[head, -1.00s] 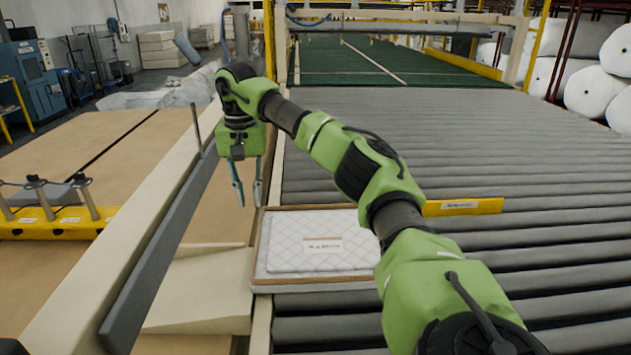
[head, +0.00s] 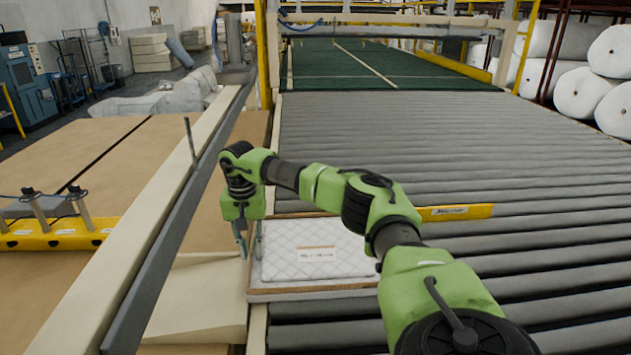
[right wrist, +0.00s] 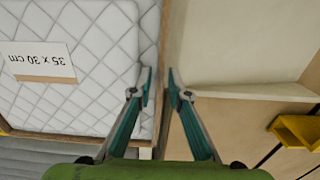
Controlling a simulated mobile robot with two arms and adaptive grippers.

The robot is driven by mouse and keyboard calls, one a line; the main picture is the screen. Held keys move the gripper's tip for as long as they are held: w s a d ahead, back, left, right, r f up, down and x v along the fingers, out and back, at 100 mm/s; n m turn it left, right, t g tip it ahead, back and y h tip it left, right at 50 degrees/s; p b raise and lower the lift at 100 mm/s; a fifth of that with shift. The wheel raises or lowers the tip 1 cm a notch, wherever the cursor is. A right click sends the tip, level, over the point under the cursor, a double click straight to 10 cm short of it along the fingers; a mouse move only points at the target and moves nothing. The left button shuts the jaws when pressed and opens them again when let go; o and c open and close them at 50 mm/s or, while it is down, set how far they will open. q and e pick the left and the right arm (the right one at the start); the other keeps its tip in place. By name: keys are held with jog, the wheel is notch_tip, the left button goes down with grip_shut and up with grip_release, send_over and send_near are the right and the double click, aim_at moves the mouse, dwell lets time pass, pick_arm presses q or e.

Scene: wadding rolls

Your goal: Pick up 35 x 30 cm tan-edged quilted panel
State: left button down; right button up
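The tan-edged quilted panel (head: 290,275) lies flat on the near left end of the grey rollers. It is white with diamond stitching and a tan border. In the right wrist view, the panel (right wrist: 100,110) carries a label (right wrist: 38,61) reading 35 x 30 cm, upside down. My right gripper (head: 249,245) points down at the panel's left edge in the head view. In the right wrist view, its fingertips (right wrist: 160,85) are apart, one on each side of the tan border, with nothing clearly gripped. Whether they touch the panel cannot be told. My left gripper is out of view.
A grey rail (head: 165,255) runs along the left of the rollers. A yellow bar (head: 455,212) lies across the rollers behind my right arm. A yellow fixture with metal posts (head: 60,236) stands on the brown table at left.

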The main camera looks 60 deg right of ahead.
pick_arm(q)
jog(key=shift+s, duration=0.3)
pick_arm(e)
jog(key=shift+f, duration=0.2)
grip_shut()
jog(key=shift+r, duration=0.1)
